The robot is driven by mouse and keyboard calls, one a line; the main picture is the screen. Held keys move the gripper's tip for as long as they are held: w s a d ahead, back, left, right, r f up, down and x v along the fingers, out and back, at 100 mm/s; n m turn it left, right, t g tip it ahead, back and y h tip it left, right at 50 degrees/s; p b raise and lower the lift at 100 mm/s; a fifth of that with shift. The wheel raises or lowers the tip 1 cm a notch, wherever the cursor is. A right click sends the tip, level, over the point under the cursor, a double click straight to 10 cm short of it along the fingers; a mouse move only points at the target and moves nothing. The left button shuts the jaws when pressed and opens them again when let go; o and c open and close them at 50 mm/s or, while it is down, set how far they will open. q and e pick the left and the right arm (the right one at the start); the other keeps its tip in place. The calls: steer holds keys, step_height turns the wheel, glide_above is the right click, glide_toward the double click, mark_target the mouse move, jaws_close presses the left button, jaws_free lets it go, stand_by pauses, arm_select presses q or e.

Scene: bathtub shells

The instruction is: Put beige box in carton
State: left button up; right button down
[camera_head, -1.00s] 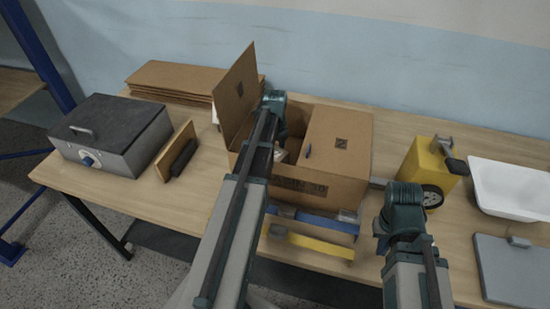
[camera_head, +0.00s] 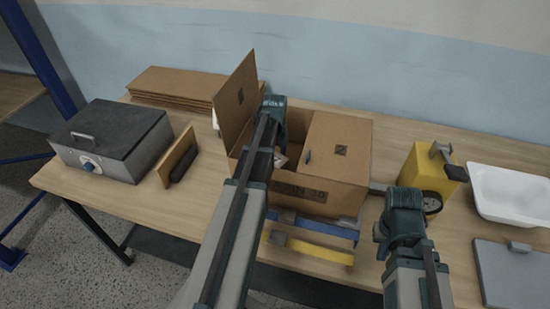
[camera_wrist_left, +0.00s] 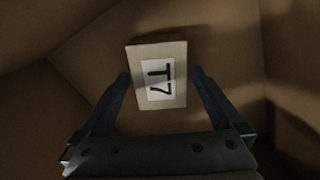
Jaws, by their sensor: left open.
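The open carton (camera_head: 318,190) stands on the table, its left flap raised and its right top flap lying closed. My left gripper (camera_wrist_left: 162,85) reaches down inside it, open. In the left wrist view a small beige box (camera_wrist_left: 175,55) with a white label and black marks lies inside the carton. It sits between and just beyond the two fingertips, with a narrow gap visible on each side. In the head view, a small pale patch beside my left wrist is too hidden to identify. My right arm's wrist (camera_head: 405,215) is right of the carton; its finger opening cannot be made out.
A grey metal box (camera_head: 115,140) and a brown board (camera_head: 177,157) stand at left. Flat cardboard (camera_head: 180,84) lies behind. A yellow device (camera_head: 415,170), white tray (camera_head: 510,192) and grey plate (camera_head: 515,268) are at right. Blue and yellow bars lie before the carton.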

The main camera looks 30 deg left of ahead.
step_height(320, 180, up, 12)
steer(key=p, duration=1.1)
steer(key=shift+f, duration=0.2)
